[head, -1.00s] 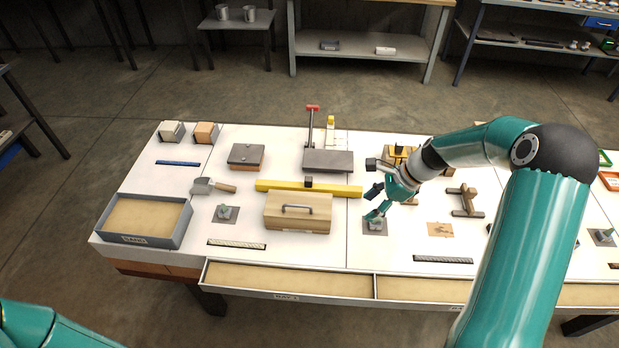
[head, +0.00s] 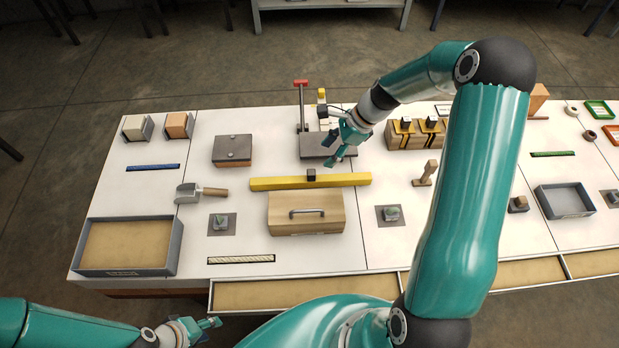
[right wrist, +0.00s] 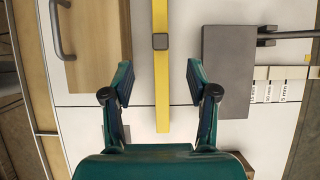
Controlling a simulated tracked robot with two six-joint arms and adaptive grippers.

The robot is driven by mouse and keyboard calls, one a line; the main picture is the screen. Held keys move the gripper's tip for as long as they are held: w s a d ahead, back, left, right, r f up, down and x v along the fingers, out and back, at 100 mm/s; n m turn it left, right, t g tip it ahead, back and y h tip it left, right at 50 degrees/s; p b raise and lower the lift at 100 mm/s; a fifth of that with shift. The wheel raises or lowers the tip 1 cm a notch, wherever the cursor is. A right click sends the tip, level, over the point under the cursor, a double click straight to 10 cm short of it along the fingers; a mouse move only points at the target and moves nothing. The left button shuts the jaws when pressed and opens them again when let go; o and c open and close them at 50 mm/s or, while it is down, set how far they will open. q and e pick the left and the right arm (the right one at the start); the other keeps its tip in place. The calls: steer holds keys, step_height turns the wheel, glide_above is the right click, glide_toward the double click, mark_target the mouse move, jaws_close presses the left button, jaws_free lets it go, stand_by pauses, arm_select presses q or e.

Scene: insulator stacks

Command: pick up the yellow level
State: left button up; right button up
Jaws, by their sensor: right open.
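The yellow level (head: 273,184) is a long yellow bar lying across the table behind the wooden box, with a small dark block (head: 311,175) at its middle. In the right wrist view the level (right wrist: 161,85) runs lengthwise between my open fingers, and nothing is held. My right gripper (head: 332,152) is above and behind the level's right part in the head view, open and empty. My left gripper (head: 213,324) is low at the front, off the table's front edge; its fingers are too small to tell open from shut.
The wooden box (head: 306,216) with a metal handle lies just in front of the level. A grey plate (head: 313,147) with a red-topped post (head: 300,86) is just behind it. A scoop (head: 190,194) is to its left. A grey tray (head: 176,247) stands at the front left.

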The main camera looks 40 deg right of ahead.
mark_target(312, 172)
steer(key=b+x, duration=0.4)
steer(key=x, duration=0.3)
steer(key=shift+d+f+b, duration=0.1)
steer(key=shift+f+b, duration=0.2)
steer(key=shift+w+a+f+b, duration=0.15)
steer(key=shift+a+f+b, duration=0.2)
steer(key=shift+f, duration=0.15)
steer(key=b+x, duration=0.3)
steer(key=x, duration=0.2)
steer(key=shift+d+f+b, duration=0.15)
steer(key=shift+d+b, duration=0.05)
steer(key=shift+b, duration=0.2)
jaws_close()
